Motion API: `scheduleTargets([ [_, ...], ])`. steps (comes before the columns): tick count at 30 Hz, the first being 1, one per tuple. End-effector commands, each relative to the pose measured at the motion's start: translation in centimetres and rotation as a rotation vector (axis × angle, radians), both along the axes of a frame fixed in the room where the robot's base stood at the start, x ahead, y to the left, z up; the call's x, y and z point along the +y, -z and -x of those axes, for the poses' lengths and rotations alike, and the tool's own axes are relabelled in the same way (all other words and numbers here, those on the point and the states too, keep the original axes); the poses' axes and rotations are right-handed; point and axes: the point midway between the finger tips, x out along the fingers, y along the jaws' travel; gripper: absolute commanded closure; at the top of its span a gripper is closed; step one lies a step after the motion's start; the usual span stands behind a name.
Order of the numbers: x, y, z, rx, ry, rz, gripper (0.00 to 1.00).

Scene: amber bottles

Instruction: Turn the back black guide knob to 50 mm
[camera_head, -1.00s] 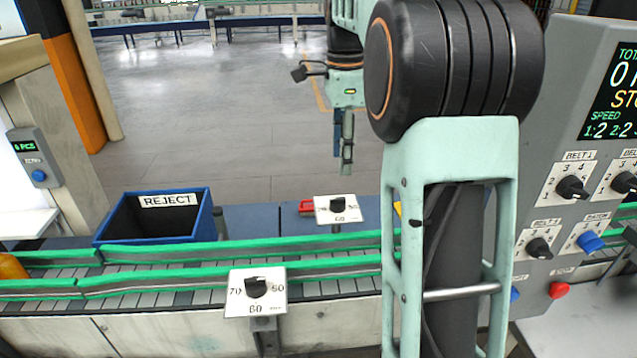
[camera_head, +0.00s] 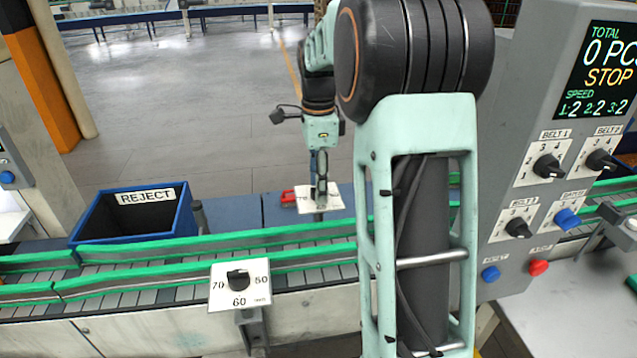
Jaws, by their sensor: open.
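The back guide plate (camera_head: 331,204) is a white dial plate behind the far green guide rail. My gripper (camera_head: 319,193) points down right over this plate, and its fingers are open. The fingers cover the back black knob and most of the scale, so the knob's setting cannot be read. I cannot tell whether the fingers touch the knob. The front black knob (camera_head: 238,276) sits on a nearer white plate (camera_head: 259,289) marked 70, 60 and 50.
A conveyor (camera_head: 150,293) with green rails runs across the view. A blue REJECT bin (camera_head: 100,240) stands behind it at left. A small red object (camera_head: 288,197) lies left of the back plate. A grey control panel (camera_head: 500,190) with knobs and buttons stands at right.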

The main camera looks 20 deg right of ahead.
Motion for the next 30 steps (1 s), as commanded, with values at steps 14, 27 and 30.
scheduleTargets([
  [14,-0.01,0.00,0.01,0.000,0.000,0.000,0.85],
  [27,-0.01,-0.06,0.02,0.001,-0.043,0.000,0.98],
  [30,-0.01,-0.08,0.02,0.001,-0.089,0.001,0.98],
])
